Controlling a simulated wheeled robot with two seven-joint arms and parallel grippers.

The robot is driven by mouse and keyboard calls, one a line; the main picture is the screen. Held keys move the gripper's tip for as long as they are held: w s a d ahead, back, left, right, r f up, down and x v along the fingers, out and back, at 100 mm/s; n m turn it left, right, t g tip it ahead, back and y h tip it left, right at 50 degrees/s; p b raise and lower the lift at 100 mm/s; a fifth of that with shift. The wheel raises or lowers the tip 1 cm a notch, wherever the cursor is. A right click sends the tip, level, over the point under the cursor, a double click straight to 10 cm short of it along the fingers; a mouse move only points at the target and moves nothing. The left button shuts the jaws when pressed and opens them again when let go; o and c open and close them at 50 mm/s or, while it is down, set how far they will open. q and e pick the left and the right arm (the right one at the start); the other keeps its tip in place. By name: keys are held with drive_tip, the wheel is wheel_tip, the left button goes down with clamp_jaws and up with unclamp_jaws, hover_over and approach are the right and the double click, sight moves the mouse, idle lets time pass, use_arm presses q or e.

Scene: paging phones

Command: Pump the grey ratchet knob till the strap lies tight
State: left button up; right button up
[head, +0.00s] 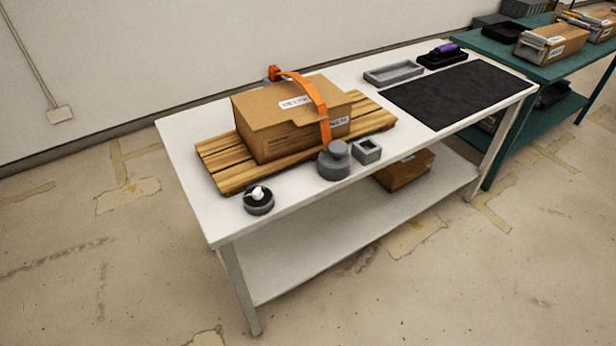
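The grey ratchet knob (336,150) sits on top of a round grey base (334,166) near the table's front edge, just in front of the box. The orange strap (310,92) runs over the cardboard box (265,130) and down its front to the ratchet. At the back, the strap stands up in a raised bend above the box's top edge. The box rests on a slatted wooden pallet (220,165) on the white table (185,125). Neither of my grippers shows in the head view.
A small square grey holder (367,150) stands right of the ratchet. A dark round dish with a white piece (258,200) lies front left. A grey tray (393,73), a black tray with a purple-handled item (442,57) and a black mat (462,95) lie right. A green bench (505,50) stands beyond.

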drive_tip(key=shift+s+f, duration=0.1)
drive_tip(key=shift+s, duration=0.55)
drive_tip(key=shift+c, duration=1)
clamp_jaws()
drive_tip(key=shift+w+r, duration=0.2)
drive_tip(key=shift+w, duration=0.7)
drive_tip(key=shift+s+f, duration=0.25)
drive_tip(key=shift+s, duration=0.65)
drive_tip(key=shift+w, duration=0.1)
